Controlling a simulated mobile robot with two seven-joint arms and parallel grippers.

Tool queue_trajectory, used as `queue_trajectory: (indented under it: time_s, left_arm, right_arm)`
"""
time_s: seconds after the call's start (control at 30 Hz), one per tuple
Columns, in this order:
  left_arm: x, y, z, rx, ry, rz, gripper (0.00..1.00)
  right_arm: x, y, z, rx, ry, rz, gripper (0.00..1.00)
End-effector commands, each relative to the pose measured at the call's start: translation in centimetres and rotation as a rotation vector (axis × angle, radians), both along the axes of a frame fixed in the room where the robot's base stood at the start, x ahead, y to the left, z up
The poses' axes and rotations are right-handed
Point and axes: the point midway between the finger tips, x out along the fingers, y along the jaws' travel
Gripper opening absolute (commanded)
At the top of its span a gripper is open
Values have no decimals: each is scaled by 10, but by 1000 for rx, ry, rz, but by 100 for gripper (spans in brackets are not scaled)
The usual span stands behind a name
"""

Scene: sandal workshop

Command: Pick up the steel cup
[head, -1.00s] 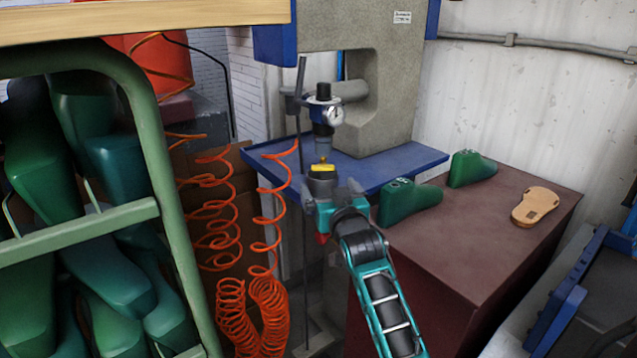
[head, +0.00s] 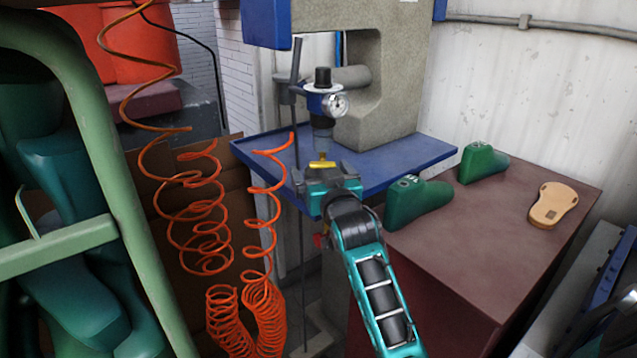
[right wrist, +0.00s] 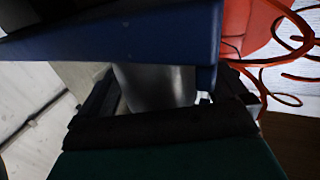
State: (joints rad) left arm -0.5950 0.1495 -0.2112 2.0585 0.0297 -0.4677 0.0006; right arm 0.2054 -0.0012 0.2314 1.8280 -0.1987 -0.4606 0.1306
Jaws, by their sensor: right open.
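A regulator with a black knob and a gauge (head: 335,104) hangs beside the grey press. Below its blue body is a smooth grey metallic cylinder (head: 322,141), which looks like the steel cup, with a yellow piece (head: 321,163) under it. My right gripper (head: 325,176) is just below the cylinder and overlaps the yellow piece in the head view. In the right wrist view a shiny grey cylinder (right wrist: 157,86) shows between the spread, open jaws; I cannot tell whether they touch it. My left gripper is not in view.
A blue table (head: 400,165) with a raised edge is close behind the gripper. Coiled orange hoses (head: 265,235) hang to the left. A green rack (head: 105,165) stands at the far left. Green lasts (head: 415,200) and a tan sole (head: 553,205) lie on the brown cabinet (head: 450,260).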

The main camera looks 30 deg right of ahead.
Motion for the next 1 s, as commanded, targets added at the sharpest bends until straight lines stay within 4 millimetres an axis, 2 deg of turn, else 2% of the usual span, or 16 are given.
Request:
queue_trajectory:
  time_s: [0.17,0.73,1.0]
  left_arm:
    - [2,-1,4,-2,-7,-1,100]
    - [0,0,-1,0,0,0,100]
    - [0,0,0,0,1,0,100]
  right_arm:
    - [0,0,0,0,0,0,100]
    - [0,0,0,0,0,0,46]
    - [0,0,1,0,-1,0,46]
